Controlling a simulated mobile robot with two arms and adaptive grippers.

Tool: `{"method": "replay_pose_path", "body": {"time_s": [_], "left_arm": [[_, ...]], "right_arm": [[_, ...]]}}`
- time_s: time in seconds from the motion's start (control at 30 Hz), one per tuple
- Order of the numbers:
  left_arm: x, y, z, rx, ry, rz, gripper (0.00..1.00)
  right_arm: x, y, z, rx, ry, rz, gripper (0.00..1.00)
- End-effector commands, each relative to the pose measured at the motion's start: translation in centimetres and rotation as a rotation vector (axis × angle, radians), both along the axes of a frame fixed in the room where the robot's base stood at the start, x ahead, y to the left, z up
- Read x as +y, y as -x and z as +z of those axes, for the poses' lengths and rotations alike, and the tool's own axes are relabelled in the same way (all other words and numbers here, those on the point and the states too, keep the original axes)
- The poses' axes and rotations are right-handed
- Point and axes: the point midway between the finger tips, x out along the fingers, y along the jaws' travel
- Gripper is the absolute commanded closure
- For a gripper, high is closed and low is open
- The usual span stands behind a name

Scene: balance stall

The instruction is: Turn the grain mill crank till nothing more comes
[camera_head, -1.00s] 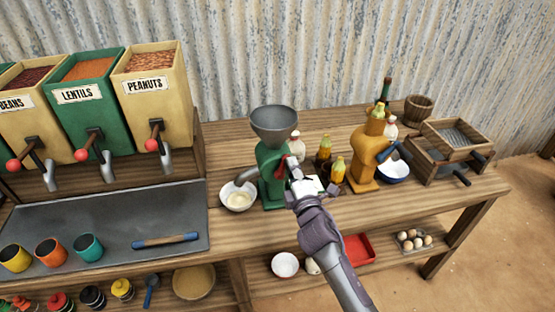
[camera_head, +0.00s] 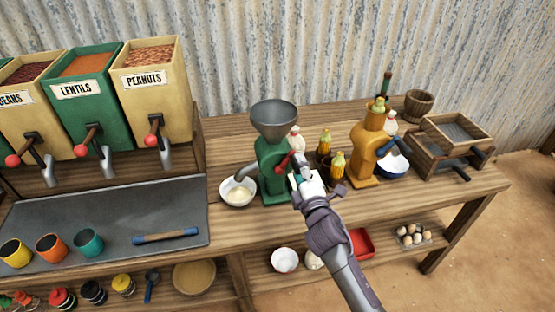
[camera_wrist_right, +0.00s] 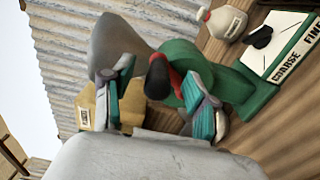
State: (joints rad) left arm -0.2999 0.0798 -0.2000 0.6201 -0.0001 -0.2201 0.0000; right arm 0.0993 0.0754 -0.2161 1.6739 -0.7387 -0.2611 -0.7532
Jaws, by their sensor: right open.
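The green grain mill (camera_head: 270,172) stands on the wooden table with a grey funnel hopper (camera_head: 274,117) on top and a spout on its left. Its crank (camera_head: 284,161) has a red arm, and a dark handle (camera_wrist_right: 158,78) shows in the right wrist view. A white bowl (camera_head: 226,201) with pale meal sits under the spout. My right gripper (camera_head: 301,172) is at the crank side of the mill. In the right wrist view my right gripper (camera_wrist_right: 160,98) is open, its teal-padded fingers on either side of the dark handle. Inside the hopper is too dark to tell. My left gripper is out of view.
An orange mill (camera_head: 368,155) with a blue crank stands to the right, beside yellow bottles (camera_head: 337,167). Grain dispensers (camera_head: 90,100) stand at left. Bare table lies in front of the mill.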

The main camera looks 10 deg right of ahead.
Motion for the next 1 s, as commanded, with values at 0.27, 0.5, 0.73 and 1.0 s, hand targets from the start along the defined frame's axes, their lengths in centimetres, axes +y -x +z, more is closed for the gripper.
{"method": "replay_pose_path", "body": {"time_s": [0.27, 0.5, 0.73, 1.0], "left_arm": [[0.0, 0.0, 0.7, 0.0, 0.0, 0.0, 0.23], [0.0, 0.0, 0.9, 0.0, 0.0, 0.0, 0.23], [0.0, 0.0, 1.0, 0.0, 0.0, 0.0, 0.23], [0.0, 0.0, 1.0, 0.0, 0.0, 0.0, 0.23]], "right_arm": [[-0.1, 2.9, 0.0, 0.001, 0.0, 0.0, 0.42], [-0.2, 5.3, 0.0, 0.0, 0.0, 0.0, 0.42], [-0.3, 6.6, 0.0, 0.0, 0.0, -0.001, 0.42], [-0.2, 6.6, 0.0, 0.0, 0.001, -0.001, 0.42]]}}
